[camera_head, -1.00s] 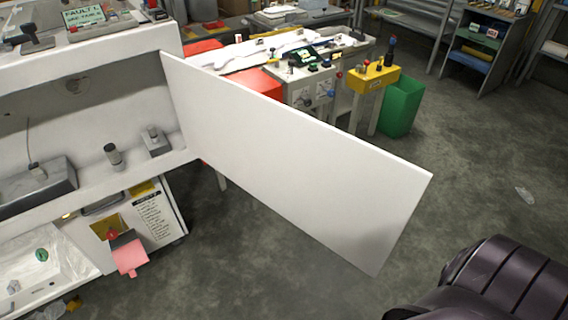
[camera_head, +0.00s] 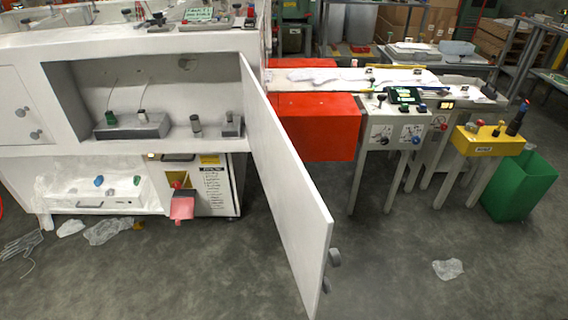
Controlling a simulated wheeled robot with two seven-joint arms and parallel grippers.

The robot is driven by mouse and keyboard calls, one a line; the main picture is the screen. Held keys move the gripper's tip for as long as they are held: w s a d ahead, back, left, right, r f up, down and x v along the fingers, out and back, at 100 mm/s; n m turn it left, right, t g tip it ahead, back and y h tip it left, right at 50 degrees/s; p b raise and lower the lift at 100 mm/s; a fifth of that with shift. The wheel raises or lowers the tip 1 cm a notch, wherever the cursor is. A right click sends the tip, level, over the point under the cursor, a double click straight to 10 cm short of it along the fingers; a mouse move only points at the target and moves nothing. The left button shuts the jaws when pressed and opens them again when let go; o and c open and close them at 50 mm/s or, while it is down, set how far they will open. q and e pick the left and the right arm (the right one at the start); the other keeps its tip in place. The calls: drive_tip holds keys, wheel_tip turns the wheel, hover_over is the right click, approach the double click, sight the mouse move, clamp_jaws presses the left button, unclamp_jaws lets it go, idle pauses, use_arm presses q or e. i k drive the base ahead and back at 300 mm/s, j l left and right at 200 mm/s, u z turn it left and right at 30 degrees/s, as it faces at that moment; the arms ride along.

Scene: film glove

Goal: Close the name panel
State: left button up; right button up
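The name panel looks to be the white door (camera_head: 290,190), hinged at the right side of an open compartment (camera_head: 155,100) in a white machine (camera_head: 30,50). It stands wide open, swung out toward me. Two grey knobs (camera_head: 332,258) show near its free edge, on the outer face. Inside the compartment are a grey block (camera_head: 131,127) and small grey fittings (camera_head: 195,125). Neither of my grippers is in view, and nothing visible touches the door.
A red box (camera_head: 318,127) and a grey control stand (camera_head: 400,130) are right of the door. A yellow button box (camera_head: 487,140) and green bin (camera_head: 518,187) stand farther right. Clear plastic scraps (camera_head: 447,269) lie on the floor. The floor in front is mostly clear.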

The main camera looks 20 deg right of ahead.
sight(304, 222)
drive_tip(key=i+l+u, duration=0.2)
drive_tip(key=l, duration=0.6)
drive_tip(key=l+u, duration=0.2)
drive_tip(key=l, duration=0.6)
